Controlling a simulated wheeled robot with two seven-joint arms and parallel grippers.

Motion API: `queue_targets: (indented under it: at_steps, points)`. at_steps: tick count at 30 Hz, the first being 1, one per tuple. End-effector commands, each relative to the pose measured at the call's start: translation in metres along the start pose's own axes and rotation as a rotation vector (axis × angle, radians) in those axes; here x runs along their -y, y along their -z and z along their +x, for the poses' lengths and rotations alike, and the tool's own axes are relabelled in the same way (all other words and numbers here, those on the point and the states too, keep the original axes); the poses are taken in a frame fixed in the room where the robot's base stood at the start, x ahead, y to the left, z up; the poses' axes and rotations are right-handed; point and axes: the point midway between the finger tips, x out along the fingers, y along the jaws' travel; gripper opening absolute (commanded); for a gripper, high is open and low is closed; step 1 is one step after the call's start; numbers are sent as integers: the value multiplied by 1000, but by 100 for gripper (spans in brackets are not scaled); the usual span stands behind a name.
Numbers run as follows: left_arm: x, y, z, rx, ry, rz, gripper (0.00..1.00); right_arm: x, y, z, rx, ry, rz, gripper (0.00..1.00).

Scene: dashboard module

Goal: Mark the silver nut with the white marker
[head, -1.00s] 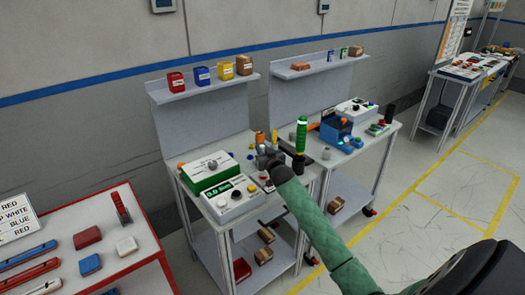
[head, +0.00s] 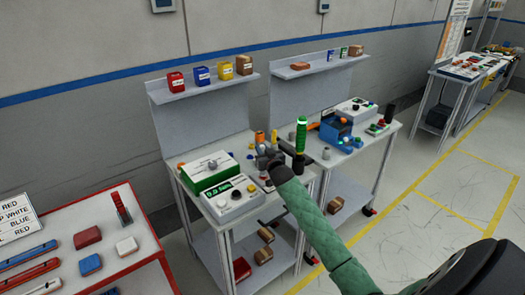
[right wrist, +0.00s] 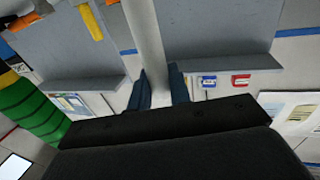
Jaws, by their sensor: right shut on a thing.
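My right gripper (head: 264,154) is over the middle of the bench in the head view. In the right wrist view my right gripper (right wrist: 162,88) is shut on a white rod-like thing, the white marker (right wrist: 147,35), which stands out between the blue fingertips. The marker's tip is not clear in either view. I cannot make out the silver nut for sure; it is too small or hidden behind my gripper. My left gripper is not in view.
A green-and-black upright tool (head: 301,136) stands just right of my right gripper. A green-and-white box (head: 205,170) and a grey device with a green display (head: 235,199) sit to its left. A blue machine (head: 336,130) stands on the right bench. A red-edged table (head: 130,248) is at the lower left.

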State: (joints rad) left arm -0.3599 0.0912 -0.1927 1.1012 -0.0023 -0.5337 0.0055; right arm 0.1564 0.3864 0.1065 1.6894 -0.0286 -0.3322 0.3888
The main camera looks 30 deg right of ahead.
Motion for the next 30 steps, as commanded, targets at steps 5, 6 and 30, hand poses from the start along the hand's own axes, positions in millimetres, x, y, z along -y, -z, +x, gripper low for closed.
queue_targets:
  at_steps: [5, 6, 30]
  points:
    - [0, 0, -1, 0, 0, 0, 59, 0, 0, 0, 0, 0, 0, 0]
    - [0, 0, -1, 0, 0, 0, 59, 0, 0, 0, 0, 0, 0, 0]
    - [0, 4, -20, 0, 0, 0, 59, 0, 27, 0, 0, 0, 0, 0]
